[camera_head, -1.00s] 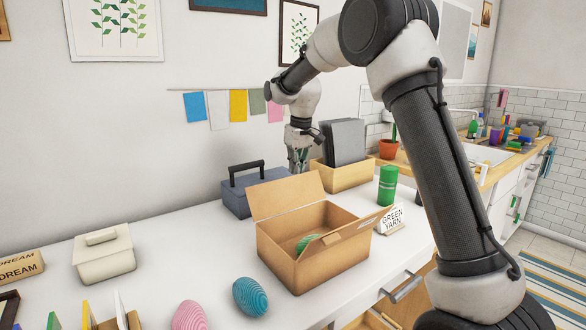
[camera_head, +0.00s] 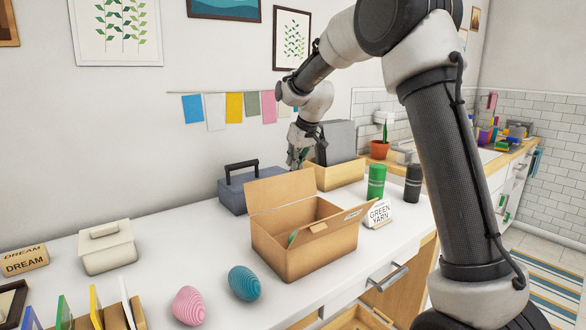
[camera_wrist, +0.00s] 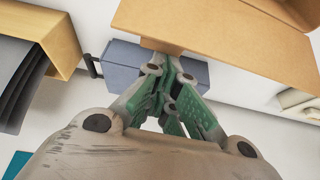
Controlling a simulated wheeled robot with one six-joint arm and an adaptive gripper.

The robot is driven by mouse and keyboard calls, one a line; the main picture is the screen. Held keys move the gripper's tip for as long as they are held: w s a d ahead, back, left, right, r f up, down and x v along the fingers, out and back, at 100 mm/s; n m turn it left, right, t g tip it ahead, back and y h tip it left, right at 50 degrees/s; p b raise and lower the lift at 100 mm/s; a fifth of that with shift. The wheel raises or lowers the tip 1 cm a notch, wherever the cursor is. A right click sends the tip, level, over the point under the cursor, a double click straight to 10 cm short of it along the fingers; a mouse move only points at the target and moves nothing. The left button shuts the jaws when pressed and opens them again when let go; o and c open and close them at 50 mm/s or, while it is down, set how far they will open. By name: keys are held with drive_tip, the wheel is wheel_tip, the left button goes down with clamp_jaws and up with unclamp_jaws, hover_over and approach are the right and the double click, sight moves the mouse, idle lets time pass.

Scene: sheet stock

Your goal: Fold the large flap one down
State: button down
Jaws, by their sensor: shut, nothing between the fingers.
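An open brown cardboard box (camera_head: 290,257) stands on the white counter. Its large back flap (camera_head: 281,190) stands up, leaning slightly back. A small flap (camera_head: 354,213) sticks out on the right side, and a small tab shows at the front edge. My gripper (camera_head: 296,163) is shut and empty, above and behind the back flap's top edge. In the wrist view my gripper's green fingers (camera_wrist: 172,65) point towards the edge of a cardboard flap (camera_wrist: 225,32); whether they touch it I cannot tell. A green yarn item lies mostly hidden inside the box.
A blue-grey toolbox (camera_head: 232,192) and a wooden bin of grey sheets (camera_head: 340,174) stand behind the box. Pink (camera_head: 188,305) and teal (camera_head: 244,283) yarn balls lie in front.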

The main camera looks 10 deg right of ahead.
drive_tip(key=s, duration=0.2)
drive_tip(key=s+d+r+t, duration=0.1)
drive_tip(key=s, duration=0.1)
drive_tip(key=s+d+t+y, duration=0.1)
drive_tip(key=s, duration=0.1)
drive_tip(key=shift+s+d+r, duration=0.2)
drive_tip(key=shift+d, duration=0.05)
drive_tip(key=s+d+f, duration=0.3)
drive_tip(key=s+f, duration=0.1)
drive_tip(key=s, duration=0.4)
drive_tip(key=shift+f, duration=0.4)
drive_tip(key=shift+w, duration=0.1)
idle(1.0)
